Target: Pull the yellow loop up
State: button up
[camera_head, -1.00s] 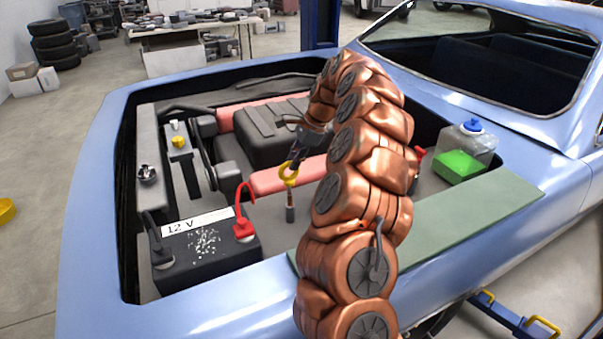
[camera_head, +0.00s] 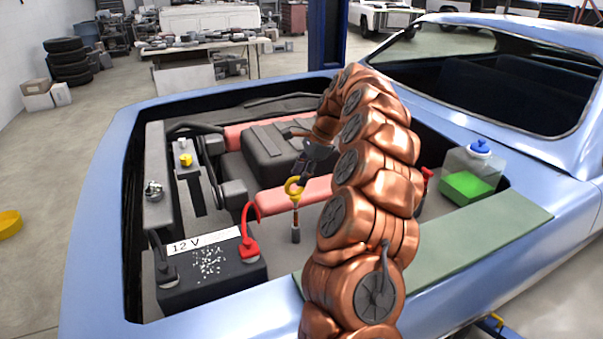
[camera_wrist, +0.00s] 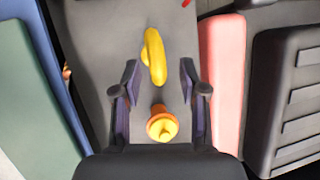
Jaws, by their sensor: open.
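The yellow loop (camera_head: 293,187) stands upright on a thin orange stem above a dark tube (camera_head: 296,235) in the engine bay. My gripper (camera_head: 303,174) is just above and to the right of it in the head view. In the wrist view, my gripper (camera_wrist: 158,72) is open, with its two fingers spread apart. The loop (camera_wrist: 153,57) shows there seen from above, at or just past the gap between the fingertips. No grip on it shows. An orange and yellow round piece (camera_wrist: 162,124) shows lower between the fingers.
A 12 V battery (camera_head: 210,270) with a red cable (camera_head: 249,238) is to the left. A red cover (camera_head: 312,192) and dark engine block (camera_head: 262,152) lie behind the loop. A green mat (camera_head: 470,238) covers the near fender. A bottle with green fluid (camera_head: 468,185) is at right.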

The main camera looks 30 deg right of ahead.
jog(key=v, duration=1.2)
dwell(0.5)
jog(key=shift+a, duration=0.1)
dwell(0.6)
